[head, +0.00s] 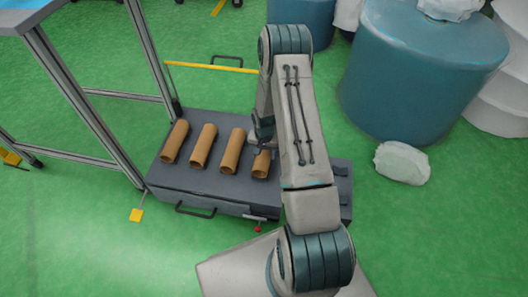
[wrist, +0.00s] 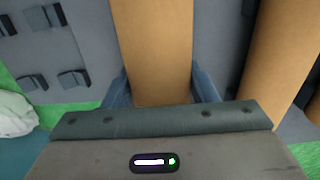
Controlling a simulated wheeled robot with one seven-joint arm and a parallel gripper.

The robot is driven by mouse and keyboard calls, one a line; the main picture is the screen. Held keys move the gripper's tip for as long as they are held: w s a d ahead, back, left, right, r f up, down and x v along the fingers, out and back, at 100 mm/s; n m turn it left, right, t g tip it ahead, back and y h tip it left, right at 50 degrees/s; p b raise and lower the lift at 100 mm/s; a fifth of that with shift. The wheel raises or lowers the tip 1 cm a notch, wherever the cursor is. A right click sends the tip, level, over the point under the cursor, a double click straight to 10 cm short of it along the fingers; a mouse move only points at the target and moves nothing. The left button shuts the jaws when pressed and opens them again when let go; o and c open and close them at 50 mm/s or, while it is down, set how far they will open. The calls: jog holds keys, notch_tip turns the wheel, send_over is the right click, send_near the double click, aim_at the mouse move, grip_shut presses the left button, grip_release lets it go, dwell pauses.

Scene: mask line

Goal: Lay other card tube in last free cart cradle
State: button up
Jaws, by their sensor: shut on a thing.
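The held card tube (head: 262,163) is brown and is the rightmost of the tubes on the grey cart (head: 180,185). My gripper (head: 263,136) is shut on it from above. In the wrist view the held tube (wrist: 152,45) runs between the two blue fingers of my gripper (wrist: 163,88). Another card tube (wrist: 277,60) lies beside it to the right, apart from it. In the head view three more tubes lie left of the held one, the nearest being a card tube (head: 232,151). I cannot tell whether the held tube touches its cradle.
Small grey cradle blocks (wrist: 33,20) stand bare on the cart top, left in the wrist view. A metal-framed table (head: 72,85) stands left of the cart. Blue drums (head: 425,75) and a white bundle (head: 402,162) lie to the right. Green floor is clear in front.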

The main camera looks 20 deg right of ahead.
jog(key=shift+f+b, duration=0.45)
jog(key=shift+f, duration=0.2)
dwell(0.5)
jog(key=o, duration=1.1)
jog(key=s+a+r+n+t+p, duration=0.2)
jog(key=r+p, duration=0.8)
jog(key=r, duration=1.5)
jog(key=s+a+r+n+g+p, duration=0.1)
jog(key=s+a+r+p, duration=0.25)
jog(key=r+p, duration=1.35)
jog(key=s+a+r+n+p, duration=0.1)
jog(key=s+r+p, duration=0.1)
jog(key=s+r, duration=0.4)
jog(key=s+a+r+n+t+p, duration=0.1)
jog(key=s+r, duration=0.5)
jog(key=r, duration=1)
jog(key=s+a+r+n+p, duration=0.1)
jog(key=s+a+r+p, duration=0.2)
jog(key=r, duration=0.9)
jog(key=shift+s+a+n+t+p, duration=0.1)
jog(key=shift+s+n+t+p, duration=0.25)
jog(key=shift+s+p, duration=0.8)
